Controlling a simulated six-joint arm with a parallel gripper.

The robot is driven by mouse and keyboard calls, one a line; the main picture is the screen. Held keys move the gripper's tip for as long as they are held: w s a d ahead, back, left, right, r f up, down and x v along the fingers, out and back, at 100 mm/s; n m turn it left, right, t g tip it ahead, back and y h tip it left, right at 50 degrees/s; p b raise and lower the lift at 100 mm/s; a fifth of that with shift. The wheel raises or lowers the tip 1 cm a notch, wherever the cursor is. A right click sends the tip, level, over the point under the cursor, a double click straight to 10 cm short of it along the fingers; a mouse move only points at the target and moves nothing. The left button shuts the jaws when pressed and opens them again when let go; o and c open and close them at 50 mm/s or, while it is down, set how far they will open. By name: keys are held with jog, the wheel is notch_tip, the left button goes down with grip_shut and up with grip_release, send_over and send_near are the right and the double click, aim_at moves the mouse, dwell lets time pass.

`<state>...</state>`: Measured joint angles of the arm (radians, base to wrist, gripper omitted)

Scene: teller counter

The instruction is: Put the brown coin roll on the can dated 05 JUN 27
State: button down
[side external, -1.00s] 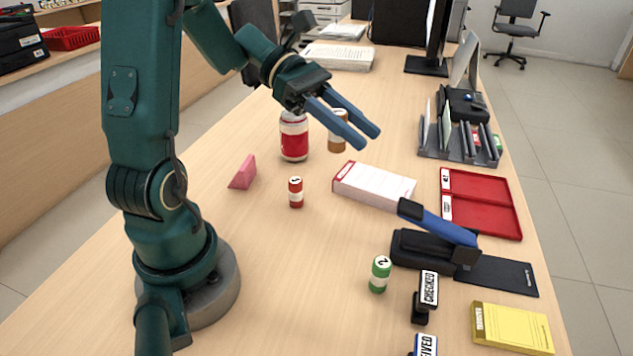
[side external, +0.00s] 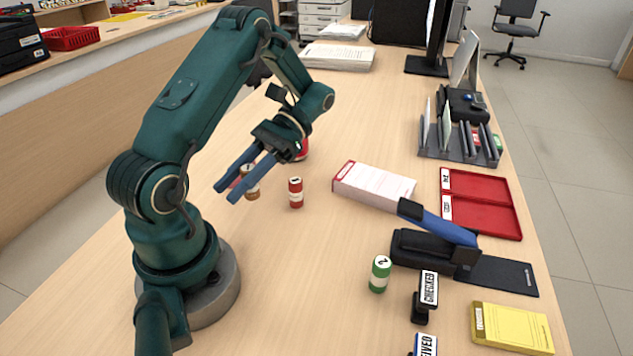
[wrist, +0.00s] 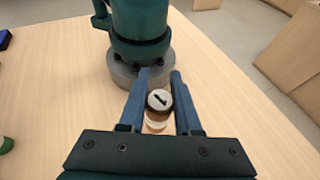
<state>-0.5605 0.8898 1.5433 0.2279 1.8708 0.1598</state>
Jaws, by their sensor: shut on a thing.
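The brown coin roll (side external: 251,186) has a white band and a marked pale top. It is upright between the fingers of my gripper (side external: 227,193), which is shut on it. In the wrist view the roll (wrist: 157,102) sits between both blue fingers (wrist: 162,74), with my base beyond. I cannot tell its exact height above the counter. A red can (side external: 302,150) stands behind my gripper and is mostly hidden by it. Its date cannot be read in these frames.
A small red roll (side external: 296,192) stands right of my gripper, and a green roll (side external: 380,273) nearer the front. Counter between my base and the green roll is clear.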

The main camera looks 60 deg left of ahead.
jog(key=a+r+m+y, duration=0.1)
jog(key=a+m+y, duration=0.6)
jog(key=a+y, duration=0.2)
jog(key=w+a+r+m+t+y, duration=0.4)
jog(key=a+r+m+t+y, duration=0.15)
jog(key=a+r+m, duration=0.2)
jog(key=w+a+r+m+t+y, duration=0.3)
jog(key=a+r+m+t+y, duration=0.1)
jog(key=a+r+m+t, duration=0.35)
jog(key=shift+h, duration=0.35)
jog(key=w+d+f, duration=0.1)
jog(key=w+f, duration=0.1)
jog(key=w, duration=0.1)
jog(key=w+d+f, duration=0.1)
jog(key=w+f, duration=0.1)
jog(key=w, duration=0.2)
jog(key=w+d+f, duration=0.2)
jog(key=w, duration=0.2)
jog(key=shift+w+f, duration=0.15)
jog(key=shift+f, duration=2.2)
jog(key=c, duration=0.6)
grip_release()
jog(key=shift+f, duration=0.1)
